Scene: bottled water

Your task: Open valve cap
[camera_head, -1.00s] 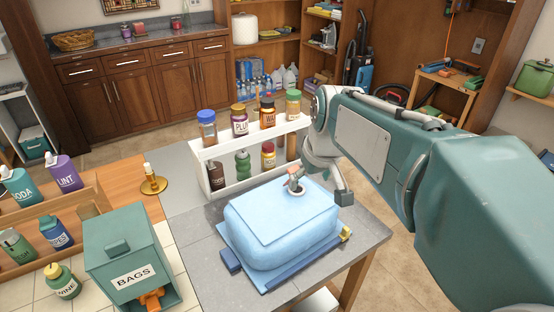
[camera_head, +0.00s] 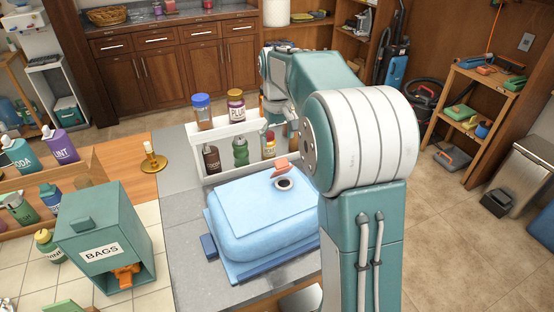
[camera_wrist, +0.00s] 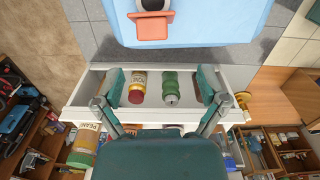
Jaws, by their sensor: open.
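The light blue container (camera_head: 260,235) lies on the grey table. Its valve has a white-rimmed dark opening (camera_head: 284,184), and the orange valve cap (camera_head: 281,170) stands tilted up beside it, off the opening. In the wrist view the cap (camera_wrist: 152,27) hangs next to the opening (camera_wrist: 155,4) at the top edge. My gripper (camera_wrist: 162,78) is open and empty, its fingers wide apart, with the cap beyond them and not between them.
A white rack (camera_head: 225,135) with several bottles stands behind the container; a green bottle (camera_wrist: 171,88) and a red-capped bottle (camera_wrist: 138,88) show between my fingers in the wrist view. A teal BAGS box (camera_head: 105,235) stands at left. A brass candle holder (camera_head: 152,163) is behind it.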

